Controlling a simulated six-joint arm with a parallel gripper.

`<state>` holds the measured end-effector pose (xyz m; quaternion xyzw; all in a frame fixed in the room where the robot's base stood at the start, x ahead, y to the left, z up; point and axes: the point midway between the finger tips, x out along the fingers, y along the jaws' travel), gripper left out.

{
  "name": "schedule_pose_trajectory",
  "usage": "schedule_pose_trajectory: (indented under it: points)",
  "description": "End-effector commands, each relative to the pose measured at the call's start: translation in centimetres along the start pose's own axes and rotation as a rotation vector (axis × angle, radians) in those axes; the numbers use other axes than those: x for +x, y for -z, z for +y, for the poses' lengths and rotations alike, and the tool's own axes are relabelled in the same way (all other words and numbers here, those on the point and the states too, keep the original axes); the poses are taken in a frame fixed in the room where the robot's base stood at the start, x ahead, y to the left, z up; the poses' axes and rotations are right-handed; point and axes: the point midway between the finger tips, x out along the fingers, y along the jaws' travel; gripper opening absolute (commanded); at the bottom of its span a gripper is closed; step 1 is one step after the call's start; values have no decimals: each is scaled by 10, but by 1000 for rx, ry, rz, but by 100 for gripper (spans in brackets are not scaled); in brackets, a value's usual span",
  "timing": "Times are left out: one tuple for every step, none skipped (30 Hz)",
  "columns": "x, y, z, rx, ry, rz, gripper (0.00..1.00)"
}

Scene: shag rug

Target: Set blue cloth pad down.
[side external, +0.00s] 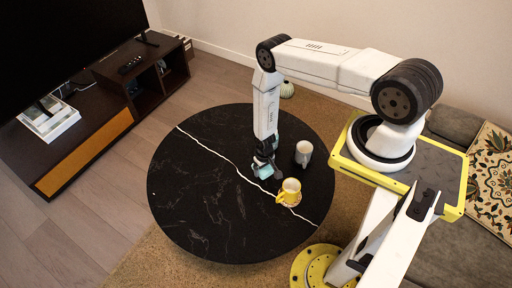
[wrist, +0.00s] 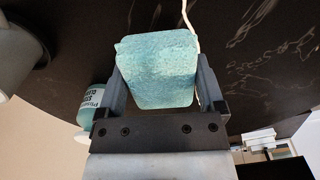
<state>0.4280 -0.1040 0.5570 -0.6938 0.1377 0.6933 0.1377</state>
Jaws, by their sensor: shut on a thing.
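The blue cloth pad (wrist: 158,68) is a light teal, textured block held between the two fingers of my gripper (wrist: 157,88) in the wrist view. In the side view the pad (side external: 263,171) shows small under my gripper (side external: 265,162), low over the black round table (side external: 205,190), near its white vein. I cannot tell whether the pad touches the tabletop. My gripper is shut on the pad, with a finger on each side of it. The pad's underside is hidden.
A grey cup (side external: 303,152) stands just right of my gripper. A yellow mug (side external: 289,190) sits on a coaster in front of it. A labelled teal bottle (wrist: 89,102) shows at the left of the wrist view. The table's left part is clear.

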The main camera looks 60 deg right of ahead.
Motion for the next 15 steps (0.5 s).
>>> schedule_pose_trajectory:
  points:
    - [5, 3, -1, 0, 0, 0, 13]
    - [7, 5, -1, 0, 0, -1, 13]
    - [10, 8, -1, 0, 0, 1, 13]
    - [12, 9, -2, 0, 0, 1, 13]
    - [14, 10, -2, 0, 0, 0, 13]
    - [16, 12, -2, 0, 0, 0, 13]
    - [17, 14, -2, 0, 0, 1, 13]
    - [18, 14, -2, -1, 0, 0, 13]
    - [19, 16, -3, -1, 0, 1, 13]
    - [20, 16, -3, -1, 0, 0, 13]
    - [20, 16, -3, -1, 0, 0, 13]
    - [21, 17, -3, -1, 0, -1, 13]
    - [21, 17, -3, -1, 0, -1, 13]
    - [21, 17, -3, -1, 0, -1, 13]
    - [21, 17, -3, -1, 0, -1, 13]
